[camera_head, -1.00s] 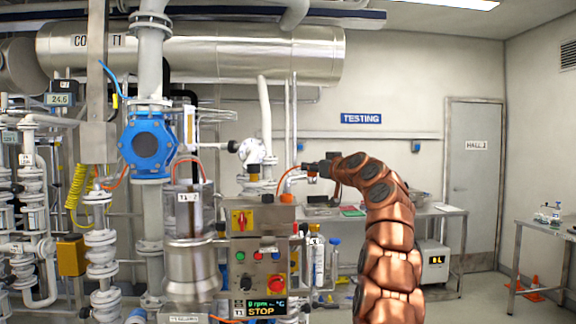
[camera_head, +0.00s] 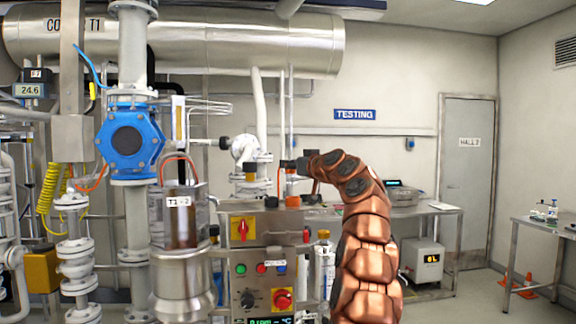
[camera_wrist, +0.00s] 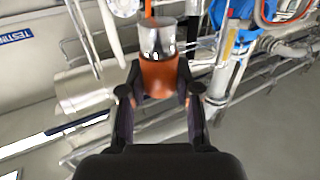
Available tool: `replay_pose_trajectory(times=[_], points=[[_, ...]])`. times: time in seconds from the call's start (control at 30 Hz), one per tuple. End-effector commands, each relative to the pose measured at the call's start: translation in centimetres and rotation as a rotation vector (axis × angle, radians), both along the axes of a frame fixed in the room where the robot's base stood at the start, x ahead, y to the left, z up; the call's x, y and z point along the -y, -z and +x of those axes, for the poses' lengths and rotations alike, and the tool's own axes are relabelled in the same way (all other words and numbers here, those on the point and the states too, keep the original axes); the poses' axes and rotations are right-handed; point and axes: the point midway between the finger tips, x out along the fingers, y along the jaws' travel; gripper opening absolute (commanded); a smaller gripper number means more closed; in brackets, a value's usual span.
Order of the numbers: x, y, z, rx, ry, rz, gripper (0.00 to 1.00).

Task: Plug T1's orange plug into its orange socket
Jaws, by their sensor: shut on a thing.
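In the wrist view an orange plug (camera_wrist: 158,78) with a silver metal end sits between the fingers of my gripper (camera_wrist: 160,100), which is shut on it. In the head view my gripper (camera_head: 291,165) is small and dark at the end of the copper arm, above the right part of the control box top. The held plug is hard to make out there. A small orange piece (camera_head: 292,201), which looks like the orange socket, stands on the box top below it. The glass vessel labelled T1 (camera_head: 178,215) stands left of the box.
The control box (camera_head: 264,228) has a red-yellow switch and several buttons. Close by are the white pipe with flanges (camera_head: 245,152), a blue valve (camera_head: 131,140) and a yellow coiled hose (camera_head: 50,200). A metal bench (camera_head: 436,207) stands behind my arm.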

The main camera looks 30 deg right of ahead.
Motion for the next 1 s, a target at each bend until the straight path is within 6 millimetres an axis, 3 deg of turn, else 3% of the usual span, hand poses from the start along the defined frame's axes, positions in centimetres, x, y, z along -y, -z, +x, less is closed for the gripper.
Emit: replay_pose_trajectory(times=[0.53, 1.0], points=[[0.2, 4.1, -0.1, 0.000, 0.002, 0.000, 0.00], [0.1, 4.5, -0.1, 0.001, 0.002, 0.000, 0.00]])
